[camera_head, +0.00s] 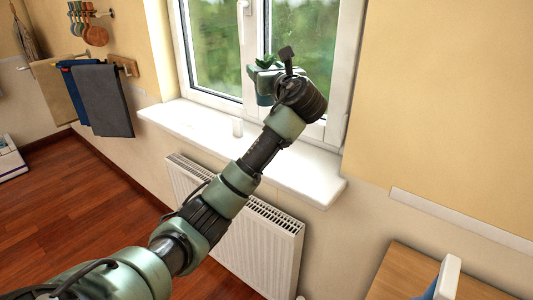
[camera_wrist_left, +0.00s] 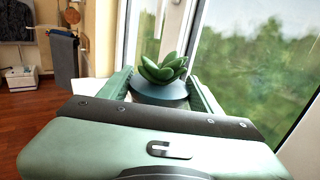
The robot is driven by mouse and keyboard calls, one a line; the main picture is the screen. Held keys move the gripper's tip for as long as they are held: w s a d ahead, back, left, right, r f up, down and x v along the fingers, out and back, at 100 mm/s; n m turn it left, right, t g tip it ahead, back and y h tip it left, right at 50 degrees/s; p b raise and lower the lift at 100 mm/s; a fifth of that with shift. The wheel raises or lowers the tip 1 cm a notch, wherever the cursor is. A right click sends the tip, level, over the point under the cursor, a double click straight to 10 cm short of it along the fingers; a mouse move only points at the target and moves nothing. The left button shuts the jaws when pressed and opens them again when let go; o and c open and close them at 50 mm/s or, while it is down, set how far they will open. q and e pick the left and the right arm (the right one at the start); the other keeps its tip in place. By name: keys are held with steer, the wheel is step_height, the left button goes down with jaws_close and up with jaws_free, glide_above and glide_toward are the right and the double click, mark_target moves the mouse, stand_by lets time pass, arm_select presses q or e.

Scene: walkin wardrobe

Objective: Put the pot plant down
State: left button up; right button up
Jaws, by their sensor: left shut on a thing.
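The pot plant is a green succulent in a dark teal pot. In the head view the pot plant (camera_head: 265,88) is in front of the window, above the white windowsill (camera_head: 183,122), partly hidden by my left gripper (camera_head: 262,75). In the left wrist view the pot plant (camera_wrist_left: 162,80) sits between the two green fingers of my left gripper (camera_wrist_left: 160,92), which is shut on the pot. The pot's underside is hidden, so I cannot tell whether it touches the sill. My right gripper is not in view.
A white radiator (camera_head: 258,248) is below. The window frame (camera_head: 338,75) is close to my gripper. Towels (camera_head: 103,98) hang at the left. A wooden surface (camera_head: 400,272) is at the lower right. The sill's left part is clear.

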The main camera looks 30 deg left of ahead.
arm_select(q)
step_height(320, 180, down, 19)
steer(key=shift+f, duration=0.1)
stand_by(0.3)
steer(key=o, duration=1.7)
steer(key=b+v, duration=0.1)
steer(key=v, duration=1.1)
steer(key=shift+s, duration=0.1)
